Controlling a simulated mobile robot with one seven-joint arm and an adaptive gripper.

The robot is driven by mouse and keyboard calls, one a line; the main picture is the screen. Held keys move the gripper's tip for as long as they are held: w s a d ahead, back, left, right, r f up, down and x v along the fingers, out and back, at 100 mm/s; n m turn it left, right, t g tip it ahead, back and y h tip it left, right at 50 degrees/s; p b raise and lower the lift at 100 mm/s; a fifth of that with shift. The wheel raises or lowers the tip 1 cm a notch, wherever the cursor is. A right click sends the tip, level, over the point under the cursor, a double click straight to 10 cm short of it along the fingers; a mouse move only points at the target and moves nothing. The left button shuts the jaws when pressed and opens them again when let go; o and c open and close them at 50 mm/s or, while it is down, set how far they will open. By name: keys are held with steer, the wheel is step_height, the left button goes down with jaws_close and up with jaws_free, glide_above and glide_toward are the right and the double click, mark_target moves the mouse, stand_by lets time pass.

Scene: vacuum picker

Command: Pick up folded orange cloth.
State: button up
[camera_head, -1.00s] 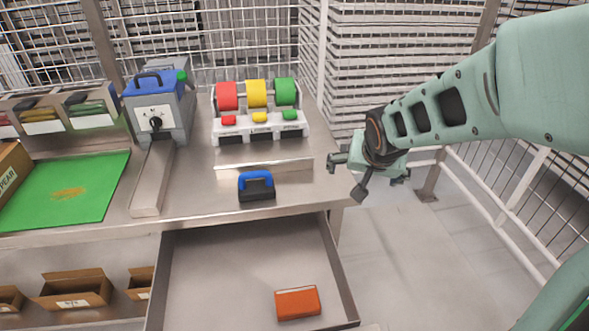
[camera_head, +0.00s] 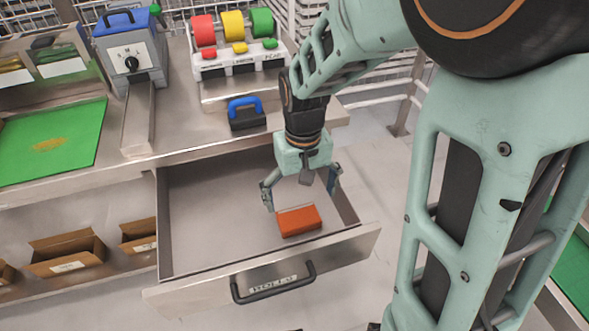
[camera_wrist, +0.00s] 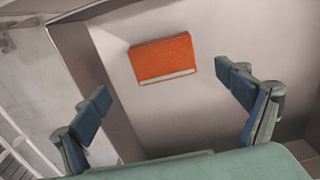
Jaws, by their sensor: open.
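The folded orange cloth (camera_head: 299,220) lies flat in the open metal drawer (camera_head: 215,215), toward its right front corner. It also shows in the wrist view (camera_wrist: 163,59), with a pale stripe along its near edge. My gripper (camera_head: 303,195) is over the drawer, pointing down, just above and behind the cloth in the head view. Its two fingers are spread apart with nothing between them. In the wrist view the cloth lies ahead, between and beyond the blue-padded fingertips (camera_wrist: 165,88), and no contact shows.
The drawer's front panel with a black handle (camera_head: 275,285) and its side walls stand around the cloth. Above is the bench with a blue-handled block (camera_head: 246,113), a tape dispenser (camera_head: 237,45) and a green mat (camera_head: 50,143). The drawer's left part is empty.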

mark_target(298, 216)
steer(key=f, duration=0.2)
steer(key=f+b, duration=0.1)
steer(key=f, duration=0.4)
steer(key=shift+a+b, duration=0.3)
steer(key=c, duration=1.2)
steer(key=shift+o, duration=0.2)
step_height(298, 216, up, 10)
steer(key=p, duration=0.2)
